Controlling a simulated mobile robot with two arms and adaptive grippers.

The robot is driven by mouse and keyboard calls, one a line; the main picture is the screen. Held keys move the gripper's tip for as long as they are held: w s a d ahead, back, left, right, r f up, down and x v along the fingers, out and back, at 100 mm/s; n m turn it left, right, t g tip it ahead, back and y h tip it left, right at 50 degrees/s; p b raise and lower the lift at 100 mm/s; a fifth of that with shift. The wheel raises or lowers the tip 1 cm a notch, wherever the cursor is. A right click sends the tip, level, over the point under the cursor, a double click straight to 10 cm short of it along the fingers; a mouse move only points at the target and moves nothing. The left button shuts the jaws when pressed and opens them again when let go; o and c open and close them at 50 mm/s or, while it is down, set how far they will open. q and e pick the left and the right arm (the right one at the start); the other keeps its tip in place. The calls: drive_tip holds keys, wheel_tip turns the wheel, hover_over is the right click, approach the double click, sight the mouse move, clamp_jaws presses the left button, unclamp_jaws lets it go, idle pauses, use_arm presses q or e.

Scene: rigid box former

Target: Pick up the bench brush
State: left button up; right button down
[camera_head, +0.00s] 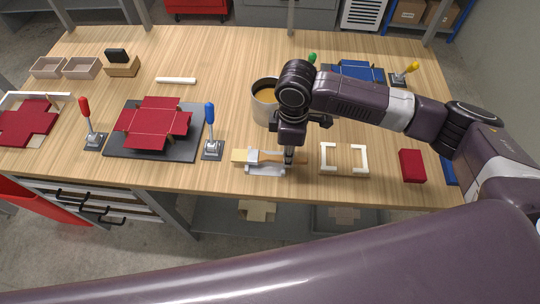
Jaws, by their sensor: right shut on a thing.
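The bench brush (243,156) lies across a pale grey rest near the front edge of the wooden bench, its light wooden handle pointing left. My right gripper (289,158) comes down from above onto the right part of the brush and is shut on it. The gripper and wrist hide some of the brush. The brush still appears to be at the rest (266,168); I cannot tell whether it is touching it. My left gripper is not in view.
A pot of glue-coloured liquid (265,93) stands behind the gripper. A white frame (344,173) and red box (412,166) are to the right. A blue-handled lever (211,138) and red box blank (153,122) are to the left.

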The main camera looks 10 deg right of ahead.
drive_tip(key=shift+r, duration=0.1)
wheel_tip(320, 180, up, 20)
drive_tip(key=b, duration=0.2)
idle(1.2)
